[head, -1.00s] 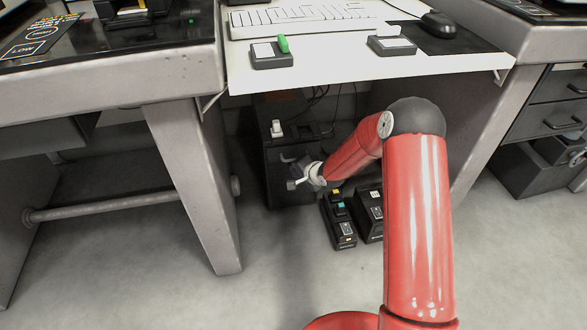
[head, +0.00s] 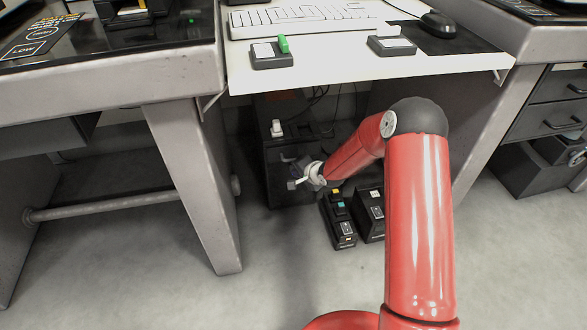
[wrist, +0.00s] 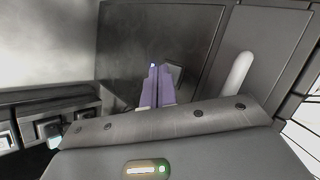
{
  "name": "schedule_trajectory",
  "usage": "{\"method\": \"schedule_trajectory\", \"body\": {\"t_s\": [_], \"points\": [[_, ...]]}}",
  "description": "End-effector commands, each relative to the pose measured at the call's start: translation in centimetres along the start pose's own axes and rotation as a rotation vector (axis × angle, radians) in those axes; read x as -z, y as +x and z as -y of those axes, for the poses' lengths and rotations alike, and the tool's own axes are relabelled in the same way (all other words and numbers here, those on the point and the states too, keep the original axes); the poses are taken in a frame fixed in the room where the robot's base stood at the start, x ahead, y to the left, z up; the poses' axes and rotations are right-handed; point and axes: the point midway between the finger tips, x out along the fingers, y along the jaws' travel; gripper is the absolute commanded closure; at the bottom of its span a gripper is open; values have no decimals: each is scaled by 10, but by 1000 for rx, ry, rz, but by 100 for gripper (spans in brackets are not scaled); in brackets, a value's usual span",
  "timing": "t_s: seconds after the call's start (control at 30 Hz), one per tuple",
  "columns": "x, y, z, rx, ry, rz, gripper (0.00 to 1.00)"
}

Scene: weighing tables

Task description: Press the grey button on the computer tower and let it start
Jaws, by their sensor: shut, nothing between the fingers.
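The computer tower (head: 283,193) is a dark box on the floor under the white desk. Its dark front panel (wrist: 125,45) fills much of the wrist view. A small grey square (wrist: 176,74), which looks like the button, shows on the panel just right of the fingertips and is partly covered by them. My gripper (head: 291,185) is at the tower's front; its purple fingers (wrist: 157,70) are shut together with nothing between them. I cannot tell whether the tips touch the panel. A small bluish-white spot shows at the left fingertip. The button is not clear in the head view.
Dark boxes with coloured buttons (head: 340,220) stand on the floor right of the tower. The white desk (head: 340,70) overhangs the arm, with table legs on both sides. A white object (head: 276,128) sits on the tower. Cables hang behind. The front floor is clear.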

Motion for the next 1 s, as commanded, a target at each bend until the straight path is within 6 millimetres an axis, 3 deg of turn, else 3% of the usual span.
{"method": "schedule_trajectory", "body": {"t_s": [0.53,1.0], "points": [[-6,-9,-7,-1,0,1,100],[-28,-39,-29,-1,0,1,100]]}}
